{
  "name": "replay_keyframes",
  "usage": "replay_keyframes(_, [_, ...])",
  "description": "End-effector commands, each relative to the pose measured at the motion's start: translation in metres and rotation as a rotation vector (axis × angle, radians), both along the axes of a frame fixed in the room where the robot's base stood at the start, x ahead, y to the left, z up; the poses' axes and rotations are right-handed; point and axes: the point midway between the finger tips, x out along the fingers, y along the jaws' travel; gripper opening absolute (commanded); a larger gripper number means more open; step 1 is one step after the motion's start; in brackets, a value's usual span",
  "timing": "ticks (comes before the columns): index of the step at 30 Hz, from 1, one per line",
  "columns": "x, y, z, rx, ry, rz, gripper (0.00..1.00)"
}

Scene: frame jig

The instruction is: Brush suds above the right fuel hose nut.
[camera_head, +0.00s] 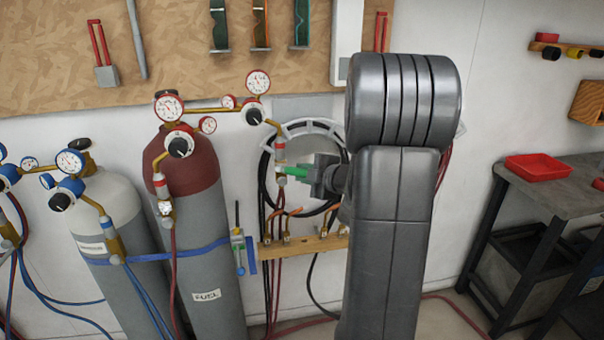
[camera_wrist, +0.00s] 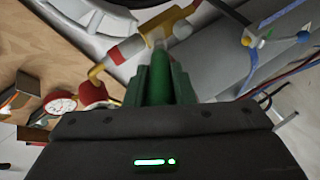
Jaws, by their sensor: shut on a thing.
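My gripper (camera_head: 297,176) is beside the right fuel hose line, in front of the wall. In the wrist view its dark green fingers (camera_wrist: 160,80) are shut on a green handle, seemingly the suds brush (camera_wrist: 157,88). The brush's pale far end reaches the brass fitting (camera_wrist: 178,18); I cannot tell whether it touches. In the head view bright green shows across the line, just above the pale right fuel hose nut (camera_head: 281,181) and below the red-and-white band. No suds can be made out. The fuel cylinder (camera_head: 207,262) stands to the left.
A small holder (camera_head: 238,255) with a dark upright stick sits at the blue strap. A coiled hose hangs behind. A grey bench (camera_head: 560,197) with a red tray (camera_head: 538,167) stands right.

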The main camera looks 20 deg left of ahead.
Motion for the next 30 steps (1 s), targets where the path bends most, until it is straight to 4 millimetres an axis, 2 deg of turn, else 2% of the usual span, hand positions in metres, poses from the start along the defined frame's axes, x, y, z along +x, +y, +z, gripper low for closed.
replay_keyframes(7, [0.012, -0.021, 0.002, 0.001, 0.0, -0.003, 0.0])
replay_keyframes(14, [0.016, -0.029, 0.0, 0.0, 0.0, 0.0, 0.0])
replay_keyframes(20, [0.015, -0.025, 0.0, 0.0, -0.001, 0.001, 0.0])
replay_keyframes(30, [0.0, 0.0, -0.001, 0.002, -0.001, 0.003, 0.0])
